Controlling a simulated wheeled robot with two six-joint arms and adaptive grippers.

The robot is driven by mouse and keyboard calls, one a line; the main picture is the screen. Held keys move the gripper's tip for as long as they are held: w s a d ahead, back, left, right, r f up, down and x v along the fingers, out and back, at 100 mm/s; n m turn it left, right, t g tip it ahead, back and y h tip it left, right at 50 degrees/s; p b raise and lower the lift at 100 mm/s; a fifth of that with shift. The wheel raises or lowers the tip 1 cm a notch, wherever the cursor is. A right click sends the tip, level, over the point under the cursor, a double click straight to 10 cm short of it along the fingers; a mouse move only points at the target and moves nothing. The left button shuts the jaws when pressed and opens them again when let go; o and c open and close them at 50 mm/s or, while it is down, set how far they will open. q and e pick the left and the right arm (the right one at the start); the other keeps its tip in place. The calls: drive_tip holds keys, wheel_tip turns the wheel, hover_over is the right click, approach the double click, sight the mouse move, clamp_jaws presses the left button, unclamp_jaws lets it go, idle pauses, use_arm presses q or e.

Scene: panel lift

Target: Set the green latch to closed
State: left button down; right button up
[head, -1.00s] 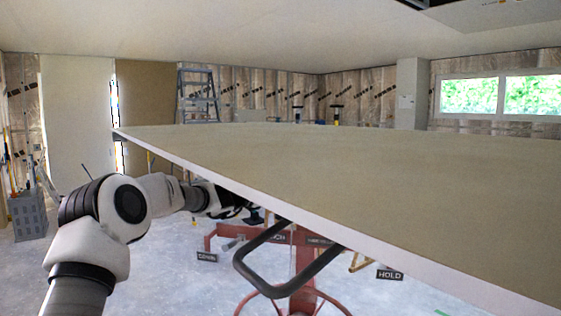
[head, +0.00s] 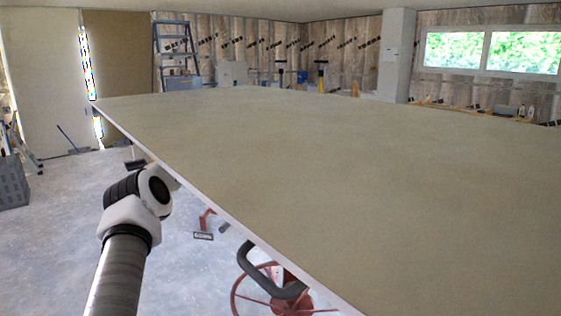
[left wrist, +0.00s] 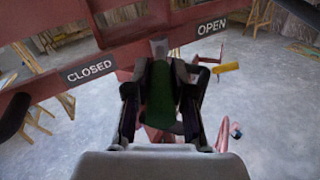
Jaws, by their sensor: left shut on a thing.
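The green latch (left wrist: 160,92) shows in the left wrist view, just below a red beam (left wrist: 105,52). It lies between the CLOSED label (left wrist: 89,69) on the left and the OPEN label (left wrist: 211,27) on the right. My left gripper (left wrist: 160,82) is shut on the latch, with a dark finger on each side of it. In the head view my left arm reaches under the large panel's edge, so the gripper and latch are hidden there. My right gripper is in neither view.
The large tan panel (head: 330,160) spans most of the head view. A dark bar handle (head: 262,272) and a red wheel (head: 240,290) show below its near edge. A grey crate (head: 12,182) stands at far left, and a stepladder (head: 172,50) at the back. Floor left of the panel is mostly clear.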

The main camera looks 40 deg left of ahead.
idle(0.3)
use_arm(q)
drive_tip(key=c, duration=1)
unclamp_jaws()
drive_tip(key=shift+w, duration=0.1)
drive_tip(key=v, duration=1.2)
drive_tip(key=shift+f, duration=0.1)
